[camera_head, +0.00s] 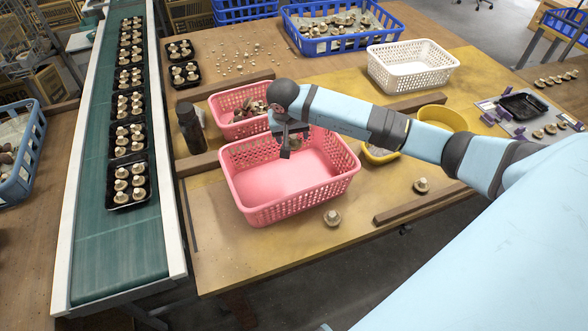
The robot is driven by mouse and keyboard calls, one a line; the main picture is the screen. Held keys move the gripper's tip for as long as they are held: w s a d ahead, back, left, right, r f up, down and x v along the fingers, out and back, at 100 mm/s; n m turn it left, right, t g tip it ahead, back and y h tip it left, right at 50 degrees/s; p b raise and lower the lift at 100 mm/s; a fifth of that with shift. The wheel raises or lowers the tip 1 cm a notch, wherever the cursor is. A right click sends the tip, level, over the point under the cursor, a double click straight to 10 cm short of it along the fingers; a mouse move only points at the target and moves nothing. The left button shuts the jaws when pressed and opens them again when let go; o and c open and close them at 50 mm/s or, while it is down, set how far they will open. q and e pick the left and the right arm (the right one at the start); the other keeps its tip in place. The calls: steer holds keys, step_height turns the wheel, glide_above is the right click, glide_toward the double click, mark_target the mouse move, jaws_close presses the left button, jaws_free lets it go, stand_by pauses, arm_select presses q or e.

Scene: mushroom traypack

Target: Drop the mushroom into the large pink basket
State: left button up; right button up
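The large pink basket (258,216) stands on the yellow-brown table, and the part of its floor that I can see is empty. My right gripper (287,153) hangs over the back part of this basket, pointing down. Its fingertips are small and dark here, so I cannot tell whether they are open or hold a mushroom. One mushroom (332,217) lies on the table just in front of the basket. Another mushroom (421,186) lies farther right. My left gripper is not in view.
A smaller pink basket (216,107) with contents stands behind. A dark bottle (190,128) is left of it. A white basket (412,82), yellow bowl (443,117) and wooden strips lie around. A conveyor (112,255) with mushroom trays runs at left.

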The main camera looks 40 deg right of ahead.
steer(key=o, duration=0.3)
steer(key=b+v, duration=0.1)
steer(key=v, duration=1.2)
steer(key=shift+s+r, duration=0.15)
steer(key=shift+r, duration=0.2)
